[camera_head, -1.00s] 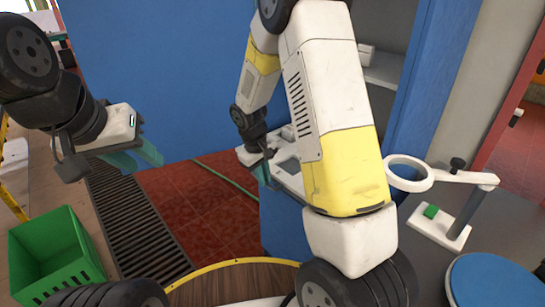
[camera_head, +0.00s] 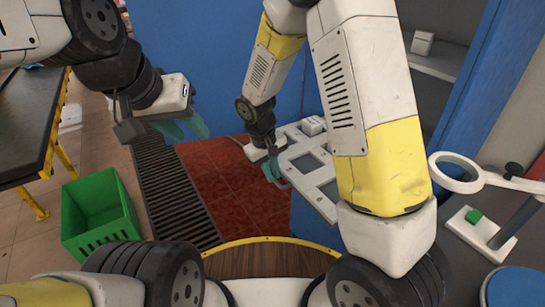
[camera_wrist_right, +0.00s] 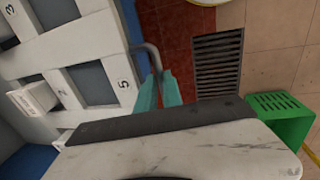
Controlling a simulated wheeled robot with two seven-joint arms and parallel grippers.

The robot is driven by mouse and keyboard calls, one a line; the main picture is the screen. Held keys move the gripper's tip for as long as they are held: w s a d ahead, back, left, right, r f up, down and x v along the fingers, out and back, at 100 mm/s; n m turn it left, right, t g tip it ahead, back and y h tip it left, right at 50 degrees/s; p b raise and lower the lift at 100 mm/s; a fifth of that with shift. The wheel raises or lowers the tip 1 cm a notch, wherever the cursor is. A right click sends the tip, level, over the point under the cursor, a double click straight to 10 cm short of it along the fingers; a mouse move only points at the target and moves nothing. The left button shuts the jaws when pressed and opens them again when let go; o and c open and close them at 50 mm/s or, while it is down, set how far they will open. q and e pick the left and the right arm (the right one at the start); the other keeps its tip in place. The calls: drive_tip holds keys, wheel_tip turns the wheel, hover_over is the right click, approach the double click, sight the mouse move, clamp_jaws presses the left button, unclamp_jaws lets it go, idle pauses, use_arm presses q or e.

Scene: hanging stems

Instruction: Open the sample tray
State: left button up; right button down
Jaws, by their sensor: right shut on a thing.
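The sample tray (camera_head: 322,178) is a white frame with square cut-outs, standing out from the blue cabinet in the head view. In the right wrist view the tray (camera_wrist_right: 90,45) shows numbers 3 and 5, and a grey bar handle (camera_wrist_right: 151,50) on its edge. My right gripper (camera_head: 271,168) is at the tray's front edge, its teal fingers shut on the handle; the fingers also show in the right wrist view (camera_wrist_right: 158,92). My left gripper (camera_head: 186,126) hangs free and empty, left of the tray, its teal fingers apart. My right arm hides part of the tray.
A small white block (camera_head: 312,125) sits on the tray. A green crate (camera_head: 98,215) stands on the floor at left, beside a dark drain grate (camera_head: 172,190). A white ring stand (camera_head: 457,172) is at right. Red floor (camera_head: 222,190) lies clear before the tray.

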drive_tip(key=c, duration=1.5)
unclamp_jaws()
wheel_tip(320, 180, up, 8)
drive_tip(key=a, duration=0.1)
drive_tip(key=shift+s+a+f, duration=0.15)
drive_tip(key=shift+s, duration=0.2)
drive_tip(key=s+d+r+m+t+y, duration=0.2)
drive_tip(key=s+d+r, duration=0.5)
drive_tip(key=s+r, duration=0.1)
drive_tip(key=s+d+r+m+t+y, duration=0.2)
drive_tip(key=s+d+r+m+t, duration=0.1)
drive_tip(key=s+d+r, duration=0.3)
wheel_tip(320, 180, up, 4)
drive_tip(key=shift+s+d+r+m, duration=0.3)
drive_tip(key=shift+s+d, duration=0.1)
drive_tip(key=shift+s, duration=0.7)
